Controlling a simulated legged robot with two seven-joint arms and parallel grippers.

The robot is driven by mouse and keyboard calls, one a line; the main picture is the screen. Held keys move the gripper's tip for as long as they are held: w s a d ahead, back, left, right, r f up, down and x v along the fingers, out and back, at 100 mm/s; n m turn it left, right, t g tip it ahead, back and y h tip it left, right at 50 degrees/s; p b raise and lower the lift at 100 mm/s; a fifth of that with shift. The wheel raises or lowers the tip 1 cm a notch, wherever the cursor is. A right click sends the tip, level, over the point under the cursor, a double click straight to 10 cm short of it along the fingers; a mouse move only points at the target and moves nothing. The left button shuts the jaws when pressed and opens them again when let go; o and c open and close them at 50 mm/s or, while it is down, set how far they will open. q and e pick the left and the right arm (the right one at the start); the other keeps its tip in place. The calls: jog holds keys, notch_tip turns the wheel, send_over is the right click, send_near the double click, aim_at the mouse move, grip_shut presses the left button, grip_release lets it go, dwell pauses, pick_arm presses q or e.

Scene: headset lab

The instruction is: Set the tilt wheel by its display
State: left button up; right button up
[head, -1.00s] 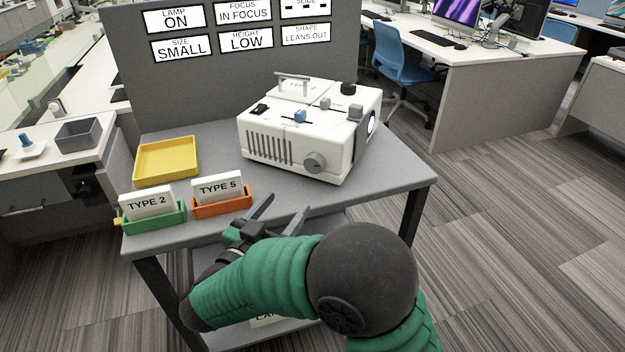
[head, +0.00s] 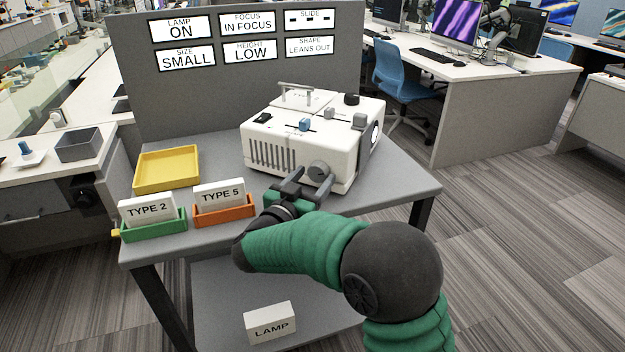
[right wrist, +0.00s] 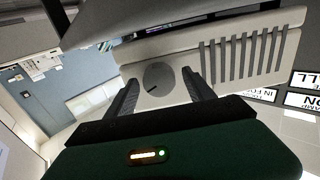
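A white projector-like device (head: 300,140) stands on the grey table. A round grey wheel (head: 319,171) is low on its front face, near the right corner; I cannot tell for sure that it is the tilt wheel. The right wrist view shows this wheel (right wrist: 158,76) with a dark mark on it. My right gripper (head: 313,183) is open in front of it, one finger to each side of the wheel in the wrist view; contact is not clear. The display panel (head: 310,46) reads "SHAPE LEANS OUT". My left gripper is out of view.
Other panels read lamp on, in focus, small and low. A yellow tray (head: 167,184), a green holder (head: 153,228) with a TYPE 2 card and an orange holder (head: 224,212) with a TYPE 5 card are left of the device. A LAMP box (head: 270,322) is on the lower shelf.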

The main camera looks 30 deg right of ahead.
jog(key=shift+d, duration=0.1)
jog(key=c, duration=1.2)
jog(key=shift+m, duration=1.2)
jog(key=m, duration=0.2)
jog(key=shift+m+b, duration=0.3)
jog(key=shift+b, duration=0.05)
jog(key=m+b, duration=0.1)
jog(key=m, duration=0.2)
jog(key=shift+w+m+b, duration=0.1)
jog(key=shift+m+b, duration=0.75)
jog(key=shift+m, duration=0.75)
jog(key=shift+r, duration=0.1)
